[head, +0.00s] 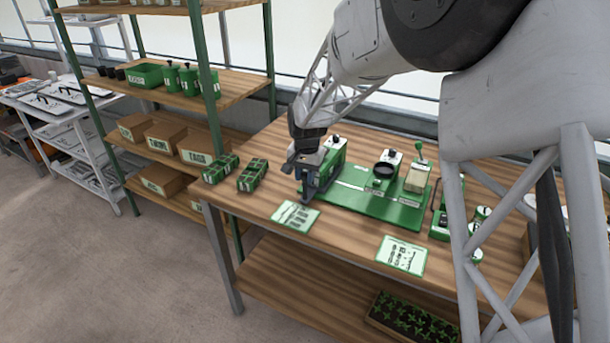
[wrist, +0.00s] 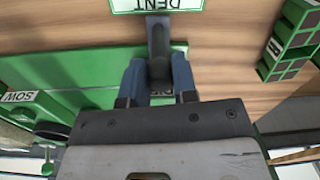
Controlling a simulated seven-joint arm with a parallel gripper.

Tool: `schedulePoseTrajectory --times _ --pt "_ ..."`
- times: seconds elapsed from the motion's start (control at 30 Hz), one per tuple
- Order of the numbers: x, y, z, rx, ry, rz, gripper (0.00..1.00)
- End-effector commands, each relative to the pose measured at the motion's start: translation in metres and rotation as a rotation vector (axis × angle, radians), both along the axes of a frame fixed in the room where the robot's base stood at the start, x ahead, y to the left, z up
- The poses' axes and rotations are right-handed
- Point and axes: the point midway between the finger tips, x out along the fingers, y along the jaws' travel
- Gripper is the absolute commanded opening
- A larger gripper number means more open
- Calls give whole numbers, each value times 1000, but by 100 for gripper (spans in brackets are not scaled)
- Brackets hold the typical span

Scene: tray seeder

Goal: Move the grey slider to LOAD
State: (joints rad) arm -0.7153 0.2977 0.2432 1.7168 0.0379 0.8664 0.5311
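The green seeder base (head: 370,203) lies on the wooden bench. My gripper (head: 307,198) points down at its left end. In the wrist view, the two blue-grey fingers (wrist: 157,78) stand close on either side of a dark grey upright piece, which looks like the grey slider (wrist: 157,42). The fingers appear shut on it; its lower part is hidden. A SOW label (wrist: 18,97) shows on the base, and another label between the fingers is partly hidden. I cannot read a LOAD mark.
Green-edged cards (head: 296,216) and (head: 402,255) lie at the bench front. Small green boxes (head: 252,175) stand left of the seeder. A black-cupped unit (head: 386,168) and a green-knobbed lever unit (head: 418,175) stand on the base. A white-and-green unit (head: 333,160) stands behind my gripper.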

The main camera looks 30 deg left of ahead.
Motion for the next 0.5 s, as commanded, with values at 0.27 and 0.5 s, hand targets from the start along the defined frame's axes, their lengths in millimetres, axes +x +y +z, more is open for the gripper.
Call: schedulePoseTrajectory --times 0.27,0.5 --pt "0 0 0 0 0 0 0" --pt "0 -9 0 0 0 -1 0"
